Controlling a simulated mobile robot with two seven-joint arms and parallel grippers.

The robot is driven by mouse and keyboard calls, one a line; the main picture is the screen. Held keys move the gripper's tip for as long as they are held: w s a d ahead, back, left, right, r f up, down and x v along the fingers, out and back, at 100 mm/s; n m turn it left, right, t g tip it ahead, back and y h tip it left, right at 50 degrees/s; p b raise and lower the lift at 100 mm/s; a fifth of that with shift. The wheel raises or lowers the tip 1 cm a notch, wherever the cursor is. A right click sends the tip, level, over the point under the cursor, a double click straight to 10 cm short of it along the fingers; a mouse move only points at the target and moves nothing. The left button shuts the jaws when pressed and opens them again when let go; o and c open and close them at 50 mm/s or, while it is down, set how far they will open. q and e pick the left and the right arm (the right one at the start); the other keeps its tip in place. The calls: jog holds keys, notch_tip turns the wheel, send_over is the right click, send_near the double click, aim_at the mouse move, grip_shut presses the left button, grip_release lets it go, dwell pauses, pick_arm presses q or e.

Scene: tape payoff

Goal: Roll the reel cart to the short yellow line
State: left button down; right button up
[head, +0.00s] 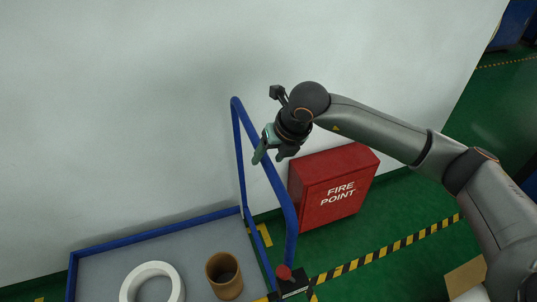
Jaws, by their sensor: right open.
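The reel cart has a grey deck (203,240) with a blue rim and a tall blue push handle (243,150) at its right end. A white ring (152,284) and a brown hollow cylinder (224,275) are on the deck. My right gripper (270,155) is open, with its fingers at the handle's upper part; I cannot tell whether they touch it. A short yellow mark (265,235) shows on the green floor beside the handle; the cart partly hides it. My left gripper is out of view.
A red fire point box (333,187) stands by the white wall (130,110), right of the handle. A red knob (284,272) on a black block is at the handle's foot. Black-and-yellow tape (390,249) crosses the green floor. A tan board (465,277) lies at lower right.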

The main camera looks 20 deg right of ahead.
jog(key=shift+w+a+f, duration=0.1)
jog(key=shift+w+f, duration=0.05)
jog(key=shift+f, duration=0.25)
jog(key=shift+c, duration=0.2)
grip_shut()
dwell(1.0)
